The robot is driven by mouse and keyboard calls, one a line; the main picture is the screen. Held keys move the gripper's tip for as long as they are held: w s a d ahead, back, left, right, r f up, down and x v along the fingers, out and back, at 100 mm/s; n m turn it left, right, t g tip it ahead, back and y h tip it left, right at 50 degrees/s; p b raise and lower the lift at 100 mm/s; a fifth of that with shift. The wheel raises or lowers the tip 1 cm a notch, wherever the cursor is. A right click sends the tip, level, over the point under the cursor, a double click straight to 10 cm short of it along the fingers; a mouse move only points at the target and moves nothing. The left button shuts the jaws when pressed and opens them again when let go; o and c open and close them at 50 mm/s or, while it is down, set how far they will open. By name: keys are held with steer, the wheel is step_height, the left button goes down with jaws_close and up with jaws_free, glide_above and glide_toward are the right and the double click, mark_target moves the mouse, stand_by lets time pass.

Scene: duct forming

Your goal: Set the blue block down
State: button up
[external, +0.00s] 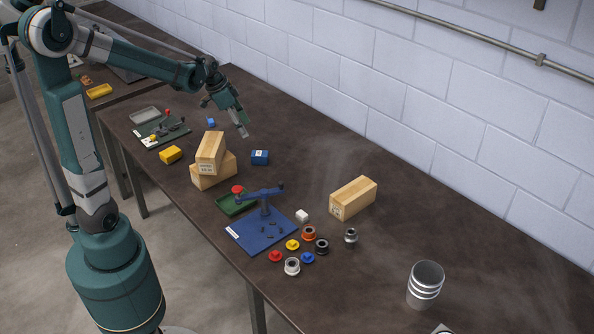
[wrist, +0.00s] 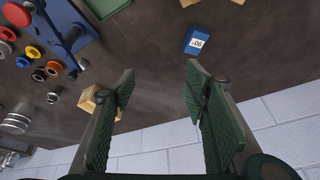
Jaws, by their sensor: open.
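The blue block (external: 260,157) rests on the dark table, just right of the stacked wooden blocks. It has a white label with dark marks, also visible in the wrist view (wrist: 198,40), where the block lies beyond the right fingertip. My gripper (external: 243,131) is above the table, toward the wall from the block and apart from it. In the wrist view my gripper (wrist: 160,82) has its two green fingers wide apart with nothing between them.
Two wooden blocks (external: 212,172) are stacked left of the blue block. A blue fixture board (external: 247,235), several coloured rings and a lone wooden block (external: 353,198) lie nearer the camera. A metal cup (external: 425,284) stands at right. Bare table surrounds the blue block's right side.

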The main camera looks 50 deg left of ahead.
steer(key=s+d+r+n+t, duration=0.1)
steer(key=s+d+r+n, duration=0.1)
steer(key=s, duration=0.6)
steer(key=s+d+r+n+t+y, duration=0.1)
steer(key=s+d+r+n, duration=0.1)
steer(key=s+d, duration=0.3)
steer(key=s+d+r+n+t, duration=0.1)
steer(key=s+d, duration=0.3)
steer(key=s, duration=0.7)
steer(key=shift+s+d+r+n+y, duration=0.25)
steer(key=shift+r+n+y, duration=0.15)
steer(key=shift+r, duration=0.2)
